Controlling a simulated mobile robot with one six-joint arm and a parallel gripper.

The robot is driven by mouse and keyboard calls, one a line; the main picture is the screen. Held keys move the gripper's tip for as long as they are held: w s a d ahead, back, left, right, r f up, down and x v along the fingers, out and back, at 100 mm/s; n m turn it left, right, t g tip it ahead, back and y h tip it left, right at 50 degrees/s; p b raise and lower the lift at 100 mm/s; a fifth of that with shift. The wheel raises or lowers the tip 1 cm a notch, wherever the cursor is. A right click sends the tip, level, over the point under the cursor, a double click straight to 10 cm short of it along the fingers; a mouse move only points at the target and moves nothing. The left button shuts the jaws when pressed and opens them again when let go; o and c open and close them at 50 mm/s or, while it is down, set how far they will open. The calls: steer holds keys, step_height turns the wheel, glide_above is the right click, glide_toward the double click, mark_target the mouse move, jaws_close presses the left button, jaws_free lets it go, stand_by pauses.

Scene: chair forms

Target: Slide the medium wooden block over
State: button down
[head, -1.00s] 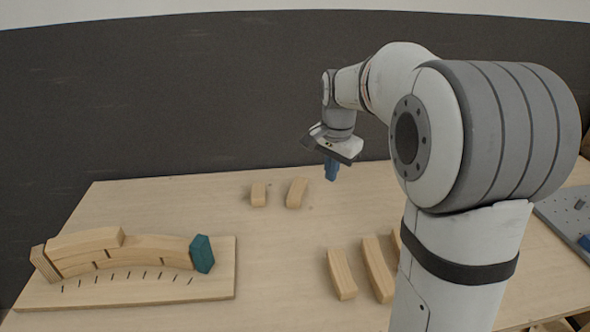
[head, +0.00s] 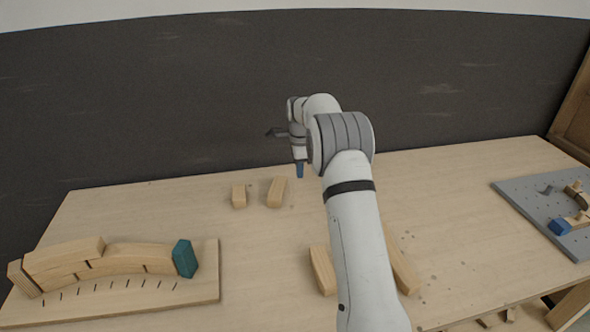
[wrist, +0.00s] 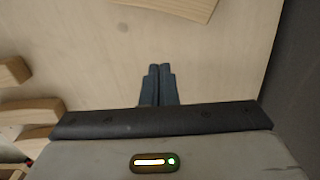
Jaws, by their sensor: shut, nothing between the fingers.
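Several loose pale wooden blocks lie on the table. Two short ones, a left one (head: 239,196) and a slightly longer right one (head: 277,192), lie at the back. Two longer ones, a left one (head: 321,270) and a right one (head: 403,268), lie nearer, partly hidden by my arm. I cannot tell which is the medium block. My gripper (head: 300,170), with blue fingers, is above the table's back, right of the short blocks. In the wrist view its fingers (wrist: 158,75) are together and empty. There, wooden pieces show at the left (wrist: 12,71) and top (wrist: 180,6).
A wooden board (head: 205,285) at the left holds a curved stack of blocks with a teal block (head: 185,259) at its right end. A grey pegboard (head: 525,205) with a blue clamp part (head: 559,227) lies at the right. The table right of my arm is mostly clear.

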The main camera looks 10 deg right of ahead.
mark_target(277, 189)
step_height(277, 189, down, 7)
steer(key=shift+f+p, duration=0.2)
steer(key=shift+p, duration=0.5)
steer(key=a, duration=0.1)
steer(key=a+p, duration=0.1)
steer(key=shift+w+a+r, duration=0.1)
steer(key=shift+a+r, duration=0.1)
steer(key=shift+a, duration=0.8)
steer(key=shift+w+a+f+b, duration=0.15)
steer(key=shift+a+b, duration=0.2)
steer(key=shift+a, duration=1.4)
steer(key=shift+d, duration=0.1)
